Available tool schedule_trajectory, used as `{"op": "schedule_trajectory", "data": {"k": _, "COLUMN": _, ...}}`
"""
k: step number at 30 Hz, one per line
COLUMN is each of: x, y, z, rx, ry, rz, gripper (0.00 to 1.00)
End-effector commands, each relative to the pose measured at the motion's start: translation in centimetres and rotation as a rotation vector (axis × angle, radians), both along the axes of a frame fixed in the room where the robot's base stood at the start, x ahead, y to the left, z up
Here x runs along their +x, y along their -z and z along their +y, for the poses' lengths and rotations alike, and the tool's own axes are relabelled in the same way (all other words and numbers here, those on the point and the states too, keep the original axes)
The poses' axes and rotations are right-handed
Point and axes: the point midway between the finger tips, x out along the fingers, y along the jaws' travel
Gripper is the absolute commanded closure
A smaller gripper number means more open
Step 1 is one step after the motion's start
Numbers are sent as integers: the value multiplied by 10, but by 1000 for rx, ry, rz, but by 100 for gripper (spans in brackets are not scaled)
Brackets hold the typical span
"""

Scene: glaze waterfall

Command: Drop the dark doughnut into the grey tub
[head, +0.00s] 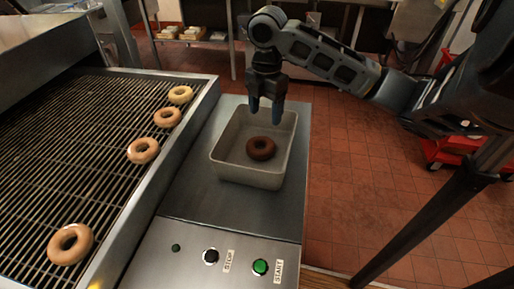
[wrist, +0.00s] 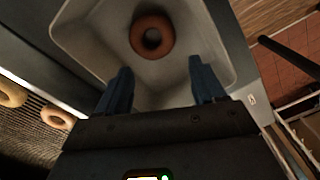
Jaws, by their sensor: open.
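The dark doughnut (head: 261,148) lies inside the grey tub (head: 248,178), on its floor. The tub stands on the steel counter beside the conveyor. In the wrist view the doughnut (wrist: 152,36) shows whole inside the tub (wrist: 232,62), ahead of the fingertips and apart from them. My gripper (head: 265,108) is above the far part of the tub, fingers pointing down. In the wrist view my gripper (wrist: 160,72) has its two blue fingers wide apart with nothing between them.
A wire conveyor (head: 75,140) on the left carries several pale glazed doughnuts, one nearest at the front (head: 70,244). The steel counter (head: 190,215) has a black STOP button (head: 211,256) and a green START button (head: 260,267) in front of the tub. Tiled floor lies to the right.

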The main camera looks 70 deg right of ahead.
Motion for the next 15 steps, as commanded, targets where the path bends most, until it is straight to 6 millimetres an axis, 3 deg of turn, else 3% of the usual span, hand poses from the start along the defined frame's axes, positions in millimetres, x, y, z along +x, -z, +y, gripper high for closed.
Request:
{"op": "schedule_trajectory", "data": {"k": 8, "x": 0, "y": -3, "z": 0, "rx": 0, "ry": 0, "rz": -1, "gripper": 31}}
{"op": "schedule_trajectory", "data": {"k": 15, "x": 0, "y": -36, "z": -1, "rx": -4, "ry": -2, "rz": -1, "gripper": 31}}
